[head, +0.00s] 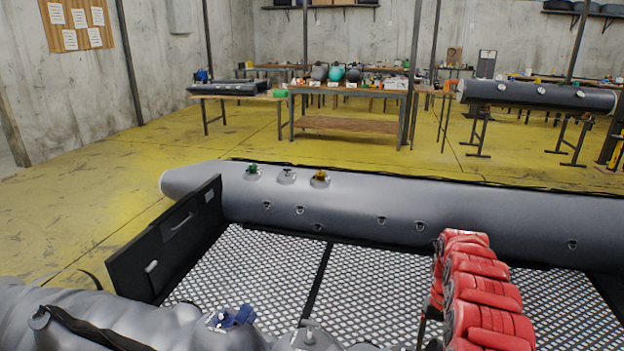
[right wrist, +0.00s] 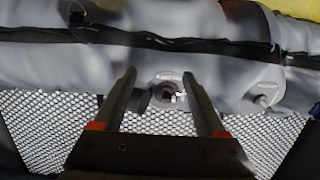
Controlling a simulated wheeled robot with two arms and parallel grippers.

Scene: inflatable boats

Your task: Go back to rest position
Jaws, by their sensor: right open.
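The grey inflatable boat (head: 400,205) lies in front of me. On its far tube are a green-topped valve (head: 253,169), a grey valve (head: 287,175) and an orange-topped valve (head: 320,178). A blue valve piece (head: 232,317) sits on the near tube, with a grey valve (head: 309,335) to its right. My right gripper (right wrist: 160,76) is open over the tube in the right wrist view. A round valve seat (right wrist: 166,94) shows between its fingers, which look empty; contact is unclear. A second valve (right wrist: 262,100) is to the right. My left gripper is not in view.
A black transom board (head: 170,235) closes the boat's left end. Red bulky bundles (head: 485,295) rise at the lower right. Behind are a workbench (head: 345,92) with round tanks, a low table (head: 236,97) and a grey tube on stands (head: 535,95). The yellow floor (head: 120,165) between is clear.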

